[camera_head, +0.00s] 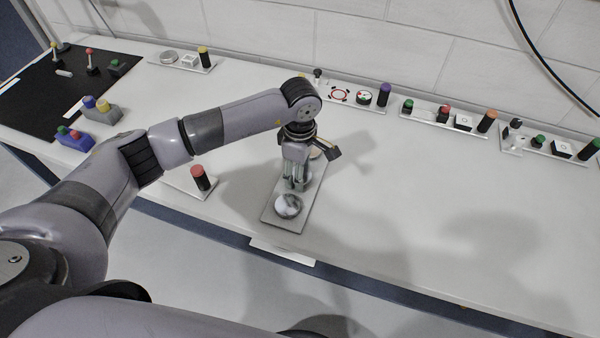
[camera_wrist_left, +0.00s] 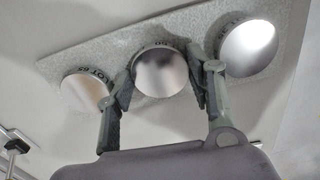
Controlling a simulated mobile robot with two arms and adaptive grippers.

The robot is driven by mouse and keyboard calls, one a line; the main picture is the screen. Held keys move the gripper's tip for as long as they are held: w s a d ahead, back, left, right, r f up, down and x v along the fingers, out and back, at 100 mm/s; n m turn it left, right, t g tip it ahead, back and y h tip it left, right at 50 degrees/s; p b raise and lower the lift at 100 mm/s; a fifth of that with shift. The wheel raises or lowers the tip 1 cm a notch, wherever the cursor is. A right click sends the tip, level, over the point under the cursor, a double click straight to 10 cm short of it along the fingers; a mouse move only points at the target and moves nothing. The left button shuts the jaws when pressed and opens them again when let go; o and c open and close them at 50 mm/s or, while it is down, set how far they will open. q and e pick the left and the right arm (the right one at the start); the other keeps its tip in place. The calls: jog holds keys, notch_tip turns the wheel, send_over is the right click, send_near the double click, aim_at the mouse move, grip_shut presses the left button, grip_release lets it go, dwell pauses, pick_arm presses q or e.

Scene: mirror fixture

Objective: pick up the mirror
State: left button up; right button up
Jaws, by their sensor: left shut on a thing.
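A grey rectangular plate (camera_head: 268,214) lies on the white table near its front edge. It carries three round mirrors in a row. The near mirror (camera_head: 288,206) shows clearly in the head view; the others are partly hidden behind my gripper. In the left wrist view the middle mirror (camera_wrist_left: 160,66) is between the fingers of my left gripper (camera_wrist_left: 161,84), with one outer mirror (camera_wrist_left: 84,92) on the left and another (camera_wrist_left: 248,48) on the right. My left gripper (camera_head: 296,186) points down at the plate, shut on the middle mirror. The mirror appears at its slot; any lift is unclear.
A small plate with a red-topped black cylinder (camera_head: 200,178) stands left of the mirror plate. Several fixture plates with coloured cylinders (camera_head: 443,113) line the wall. A black mat (camera_head: 50,95) and coloured blocks (camera_head: 75,138) are at the left. The table's right front is clear.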

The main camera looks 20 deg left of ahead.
pick_arm(q)
jog(key=shift+r, duration=0.1)
notch_tip(320, 180, up, 18)
jog(key=b, duration=0.3)
jog(key=s+a+f+m, duration=0.2)
jog(key=s+f+m, duration=0.2)
jog(key=s+m, duration=0.3)
jog(key=s+a+f+m, duration=0.2)
jog(key=s+f+m, duration=0.2)
jog(key=s+m, duration=0.3)
jog(key=m, duration=0.3)
